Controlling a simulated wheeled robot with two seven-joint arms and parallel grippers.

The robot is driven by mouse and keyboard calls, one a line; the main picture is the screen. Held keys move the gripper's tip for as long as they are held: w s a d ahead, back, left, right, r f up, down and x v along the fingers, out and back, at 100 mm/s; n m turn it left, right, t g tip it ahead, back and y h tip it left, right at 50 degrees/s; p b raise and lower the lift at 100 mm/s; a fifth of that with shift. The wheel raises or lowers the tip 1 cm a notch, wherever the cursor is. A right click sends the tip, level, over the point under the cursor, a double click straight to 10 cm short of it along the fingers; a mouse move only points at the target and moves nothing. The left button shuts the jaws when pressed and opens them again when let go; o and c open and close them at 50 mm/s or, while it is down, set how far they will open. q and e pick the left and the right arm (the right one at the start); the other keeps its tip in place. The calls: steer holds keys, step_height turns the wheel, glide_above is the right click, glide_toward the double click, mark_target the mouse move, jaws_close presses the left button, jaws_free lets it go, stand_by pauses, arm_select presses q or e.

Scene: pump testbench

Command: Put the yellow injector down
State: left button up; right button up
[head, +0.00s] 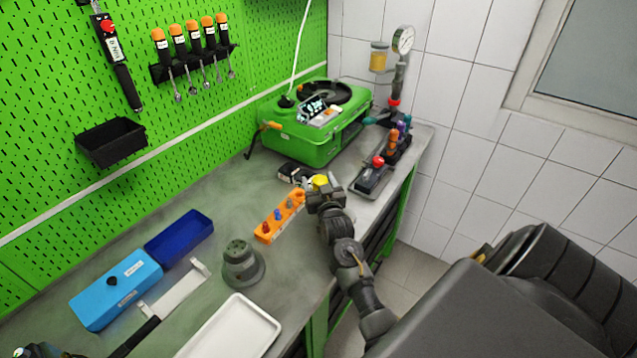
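The yellow injector (320,181) shows as a small yellow piece right at the tips of my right gripper (322,190), which partly hides it. The gripper is low over the bench, at the far right end of the orange rack (267,229). The rack stands on the bench with several small coloured pieces in it. The fingers are too small and too covered to tell whether they are closed on the injector, or whether it touches the rack.
The green pump tester (310,140) stands behind. A grey tray (368,187) with a red-topped part is to the right. A grey round fixture (242,266), blue boxes (115,289) and a white tray (232,332) are nearer.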

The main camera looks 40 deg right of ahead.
steer(key=shift+r, duration=0.3)
steer(key=b+v, duration=0.2)
steer(key=v, duration=1)
steer(key=shift+b, duration=0.4)
steer(key=shift+s+f, duration=0.15)
